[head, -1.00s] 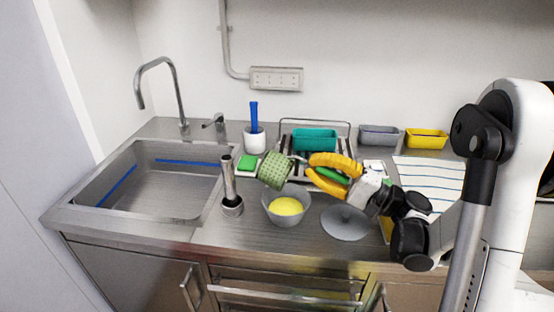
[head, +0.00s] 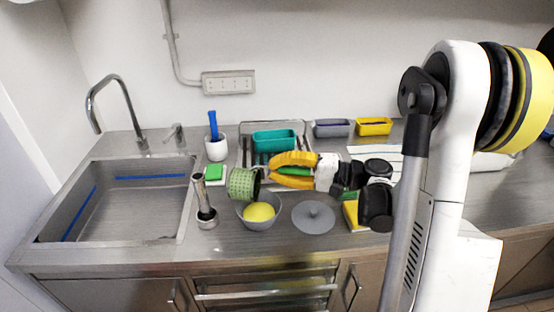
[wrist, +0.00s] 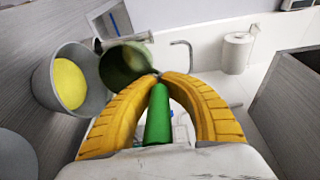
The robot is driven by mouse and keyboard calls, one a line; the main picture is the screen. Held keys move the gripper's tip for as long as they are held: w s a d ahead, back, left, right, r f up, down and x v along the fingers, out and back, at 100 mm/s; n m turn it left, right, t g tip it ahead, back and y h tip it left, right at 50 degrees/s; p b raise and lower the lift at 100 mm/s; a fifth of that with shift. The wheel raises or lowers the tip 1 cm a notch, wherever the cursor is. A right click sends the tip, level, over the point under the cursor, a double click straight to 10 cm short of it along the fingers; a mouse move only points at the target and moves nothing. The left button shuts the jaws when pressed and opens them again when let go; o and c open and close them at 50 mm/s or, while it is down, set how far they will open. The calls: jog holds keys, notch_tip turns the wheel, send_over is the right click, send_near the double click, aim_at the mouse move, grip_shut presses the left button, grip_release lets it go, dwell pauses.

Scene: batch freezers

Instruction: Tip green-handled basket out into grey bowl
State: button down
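The green-handled basket (head: 244,184) is a small green patterned cup held on its side above the left rim of the grey bowl (head: 276,210). The bowl stands on the counter with a yellow mass (head: 258,212) in it. My gripper (head: 268,172) has yellow curved fingers closed at the tips on the basket's handle. In the wrist view the green handle (wrist: 158,118) lies between the fingers, with the basket (wrist: 122,66) beyond the tips and the grey bowl (wrist: 44,78) at left. I cannot tell whether anything remains inside the basket.
A steel cylinder tool (head: 203,200) stands close left of the bowl, and a grey lid (head: 313,216) lies right of it. Behind are a green sponge (head: 214,173), a white pot with a blue handle (head: 216,148) and a teal tray (head: 274,142). The sink is left.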

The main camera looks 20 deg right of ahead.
jog(key=shift+w+a+r+g+h+p, duration=0.35)
jog(key=shift+a+r+g+h+p, duration=0.35)
jog(key=shift+p, duration=1.65)
jog(key=shift+w+a+r+g+h+p, duration=0.35)
jog(key=shift+r+h+p, duration=0.55)
jog(key=shift+p, duration=1.5)
jog(key=shift+w+a+r+g+h+p, duration=0.45)
jog(key=shift+r+p, duration=0.6)
jog(key=shift+p, duration=1.3)
jog(key=shift+a+r+h+p, duration=0.4)
jog(key=shift+h+p, duration=0.15)
jog(key=shift+p, duration=0.6)
jog(key=shift+w+a+r+g+h+p, duration=0.35)
jog(key=shift+g+h+p, duration=0.25)
jog(key=shift+p, duration=0.45)
jog(key=a+g+h+p, duration=0.1)
jog(key=w+a+r+h+p, duration=0.1)
jog(key=p, duration=0.1)
jog(key=a+g+h+p, duration=0.1)
jog(key=shift+w+r+g+h, duration=0.2)
jog(key=shift+w+g+h, duration=0.1)
jog(key=shift+w+h, duration=0.1)
jog(key=a+f+g+h, duration=0.1)
jog(key=w+f+g+h+b, duration=0.1)
jog(key=h, duration=0.1)
jog(key=shift+a+f, duration=0.2)
jog(key=shift+a, duration=0.15)
jog(key=shift+w+a+f+g+h, duration=0.2)
jog(key=shift+g+h, duration=0.3)
jog(key=shift+h, duration=0.4)
